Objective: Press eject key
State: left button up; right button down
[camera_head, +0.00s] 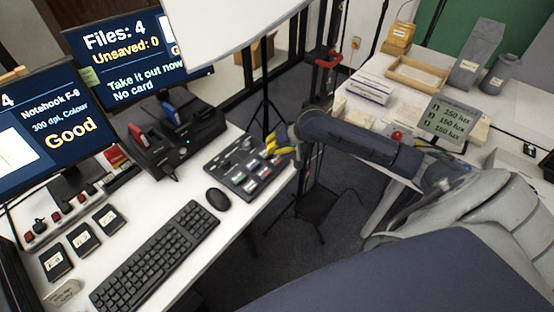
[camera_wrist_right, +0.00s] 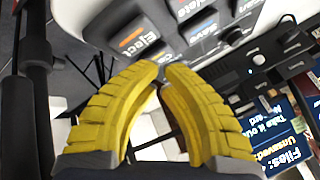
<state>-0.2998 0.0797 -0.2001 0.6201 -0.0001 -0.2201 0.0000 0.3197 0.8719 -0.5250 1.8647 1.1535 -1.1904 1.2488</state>
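The key panel (camera_head: 236,172) is a dark box with several labelled keys at the right end of the white desk. In the right wrist view the key marked Eject (camera_wrist_right: 137,40), with an orange patch, is just beyond my fingertips. My right gripper (camera_head: 272,146) has yellow fingers and is over the panel's far right corner. In the wrist view its fingertips (camera_wrist_right: 162,68) are together with nothing between them. They are close to the Eject key; I cannot tell whether they touch it. My left gripper is not in view.
A black card reader dock (camera_head: 172,146) stands behind the panel. A monitor (camera_head: 135,62) reads "Take it out now" and "No card". A mouse (camera_head: 218,199) and keyboard (camera_head: 157,256) lie in front. A lamp stand (camera_head: 265,95) is behind. A second table is at right.

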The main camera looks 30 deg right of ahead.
aim_at(273, 157)
jog(key=shift+r, duration=1.95)
